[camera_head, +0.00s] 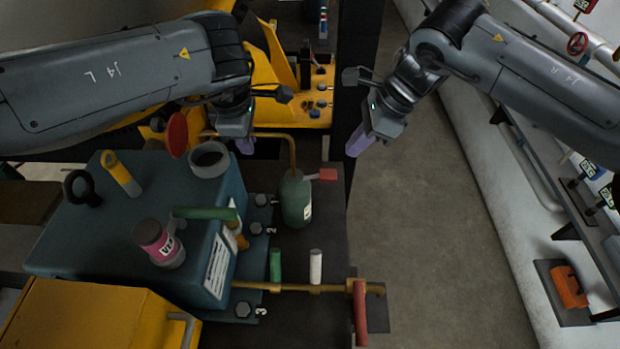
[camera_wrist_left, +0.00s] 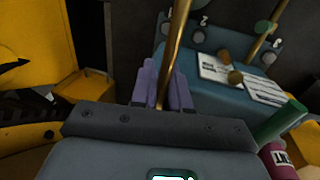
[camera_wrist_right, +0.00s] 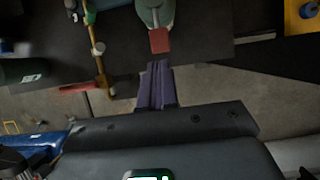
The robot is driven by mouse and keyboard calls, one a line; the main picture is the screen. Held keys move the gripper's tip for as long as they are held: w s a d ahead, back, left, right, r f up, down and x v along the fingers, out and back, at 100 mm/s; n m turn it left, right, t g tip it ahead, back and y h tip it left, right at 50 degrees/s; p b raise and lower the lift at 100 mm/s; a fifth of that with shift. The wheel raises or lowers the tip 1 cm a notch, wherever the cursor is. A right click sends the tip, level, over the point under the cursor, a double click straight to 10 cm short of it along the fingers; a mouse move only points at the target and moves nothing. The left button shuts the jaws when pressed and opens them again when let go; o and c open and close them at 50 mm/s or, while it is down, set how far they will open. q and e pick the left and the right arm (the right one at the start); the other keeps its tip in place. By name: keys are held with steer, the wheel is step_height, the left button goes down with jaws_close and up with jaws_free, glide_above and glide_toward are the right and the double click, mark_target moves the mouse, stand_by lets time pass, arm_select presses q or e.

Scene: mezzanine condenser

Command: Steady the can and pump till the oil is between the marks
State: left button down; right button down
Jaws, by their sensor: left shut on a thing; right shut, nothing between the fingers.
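The green oil can (camera_head: 297,203) stands on the dark bench right of the teal tank (camera_head: 130,245). Its brass spout (camera_head: 292,155) rises and bends left toward the tank's round filler neck (camera_head: 209,160). My left gripper (camera_head: 245,146) is shut on the spout; the brass tube (camera_wrist_left: 178,45) passes between its fingers (camera_wrist_left: 165,88) in the left wrist view. The can's red lever pad (camera_head: 327,175) sticks out to the right. My right gripper (camera_head: 356,142) is shut and empty, above and right of the pad. In the right wrist view the pad (camera_wrist_right: 159,41) lies just beyond its fingertips. I cannot make out an oil level or marks.
A pink-labelled bottle (camera_head: 160,245), a green cylinder (camera_head: 203,213) and a yellow-handled tool (camera_head: 121,174) are on the tank. A brass pipe (camera_head: 290,287) with a red lever (camera_head: 360,312) runs along the front. Open floor (camera_head: 430,230) lies right of the bench.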

mark_target(330, 174)
steer(key=shift+a+f, duration=0.15)
steer(key=shift+a, duration=0.05)
steer(key=shift+x, duration=3.4)
steer(key=shift+f, duration=0.1)
steer(key=shift+f, duration=1.65)
steer(key=shift+d, duration=0.1)
steer(key=d, duration=0.1)
steer(key=d+r, duration=0.1)
steer(key=d, duration=0.1)
steer(key=shift+s, duration=0.1)
steer(key=shift+r, duration=0.15)
